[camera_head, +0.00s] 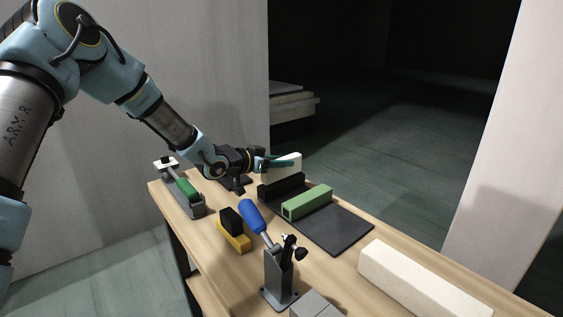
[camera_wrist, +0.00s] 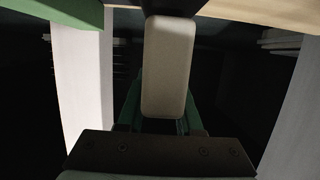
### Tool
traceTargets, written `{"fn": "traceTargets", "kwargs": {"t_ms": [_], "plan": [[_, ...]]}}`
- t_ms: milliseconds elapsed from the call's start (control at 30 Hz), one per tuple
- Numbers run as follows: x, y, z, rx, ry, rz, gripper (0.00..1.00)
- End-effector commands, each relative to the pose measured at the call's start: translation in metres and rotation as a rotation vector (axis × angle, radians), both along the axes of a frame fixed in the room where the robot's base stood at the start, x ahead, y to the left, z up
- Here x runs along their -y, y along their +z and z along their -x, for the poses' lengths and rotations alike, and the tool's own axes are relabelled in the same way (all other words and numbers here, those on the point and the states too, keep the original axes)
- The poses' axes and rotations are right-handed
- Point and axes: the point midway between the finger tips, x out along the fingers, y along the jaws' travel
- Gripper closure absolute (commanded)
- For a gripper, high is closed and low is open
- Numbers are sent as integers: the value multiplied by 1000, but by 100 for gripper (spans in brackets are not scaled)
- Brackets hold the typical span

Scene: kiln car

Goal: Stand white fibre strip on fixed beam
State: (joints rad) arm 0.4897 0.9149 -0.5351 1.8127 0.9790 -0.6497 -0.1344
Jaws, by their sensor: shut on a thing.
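The white fibre strip (camera_head: 284,171) is held on edge by my gripper (camera_head: 281,161), whose teal fingers are shut on it. In the wrist view, the strip (camera_wrist: 168,65) shows end-on between the green fingers. The strip is directly over a long black block (camera_head: 281,189), which looks like the fixed beam, at the back of the dark mat (camera_head: 345,236). Its lower edge seems at or very near the block's top; I cannot tell whether they touch. A green hollow block (camera_head: 307,203) lies in front of the black block.
A blue-handled tool in a grey stand (camera_head: 279,272), a yellow and black block (camera_head: 235,236), and a green-handled tool on a grey holder (camera_head: 182,189) stand on the wooden bench (camera_head: 207,250). A long cream block (camera_head: 418,281) lies at right. The mat's front is clear.

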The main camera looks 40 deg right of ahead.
Motion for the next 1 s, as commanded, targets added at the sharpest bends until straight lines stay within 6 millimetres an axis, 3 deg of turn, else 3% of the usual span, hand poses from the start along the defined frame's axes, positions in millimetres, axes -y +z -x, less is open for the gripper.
{"fn": "traceTargets", "kwargs": {"t_ms": [1000], "plan": [[0, -10, 0, 0, 0, 0, 100]]}}
